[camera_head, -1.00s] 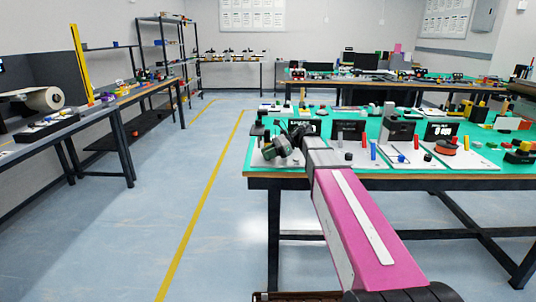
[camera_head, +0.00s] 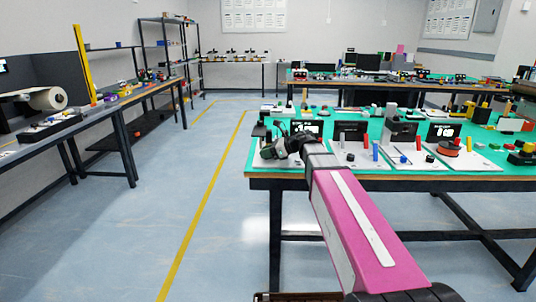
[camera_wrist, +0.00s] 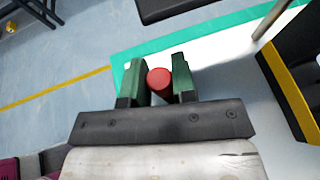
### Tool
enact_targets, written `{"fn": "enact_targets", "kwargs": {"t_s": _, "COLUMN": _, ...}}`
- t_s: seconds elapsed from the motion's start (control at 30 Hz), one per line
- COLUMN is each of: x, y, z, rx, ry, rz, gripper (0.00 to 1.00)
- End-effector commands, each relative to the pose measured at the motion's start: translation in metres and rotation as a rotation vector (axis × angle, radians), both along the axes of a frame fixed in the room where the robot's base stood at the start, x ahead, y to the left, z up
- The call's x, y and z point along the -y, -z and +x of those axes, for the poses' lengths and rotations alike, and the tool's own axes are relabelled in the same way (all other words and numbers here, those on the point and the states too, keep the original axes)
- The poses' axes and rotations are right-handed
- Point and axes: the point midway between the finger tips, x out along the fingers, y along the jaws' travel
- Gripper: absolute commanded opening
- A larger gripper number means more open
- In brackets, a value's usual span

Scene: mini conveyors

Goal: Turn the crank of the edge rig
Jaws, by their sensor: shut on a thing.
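The edge rig (camera_head: 257,161) stands at the near left corner of the green-topped table, on a pale base plate with a small black display (camera_head: 308,127) behind. My gripper (camera_head: 268,151) is low over this plate, and my arm hides much of the rig. In the wrist view, the two green fingers of my gripper (camera_wrist: 159,84) are shut on a round red knob (camera_wrist: 159,78), the crank's handle. The crank arm under the knob is hidden.
More small rigs stand to the right along the table (camera_head: 480,184), including one with an orange-red disc (camera_head: 448,147). A dark and yellow block (camera_wrist: 292,95) lies at the right of the wrist view. The floor left of the table is open.

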Motion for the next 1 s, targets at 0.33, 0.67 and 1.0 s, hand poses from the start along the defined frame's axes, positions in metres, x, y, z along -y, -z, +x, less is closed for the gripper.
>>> {"fn": "enact_targets", "kwargs": {"t_s": 0.33, "x": -0.006, "y": 0.0, "z": 0.011, "rx": 0.0, "ry": 0.33, "rz": 0.0, "gripper": 0.01}}
{"fn": "enact_targets", "kwargs": {"t_s": 0.67, "x": -0.007, "y": 0.0, "z": 0.026, "rx": 0.001, "ry": 0.628, "rz": 0.001, "gripper": 0.01}}
{"fn": "enact_targets", "kwargs": {"t_s": 1.0, "x": -0.005, "y": 0.0, "z": 0.035, "rx": 0.002, "ry": 0.806, "rz": 0.0, "gripper": 0.01}}
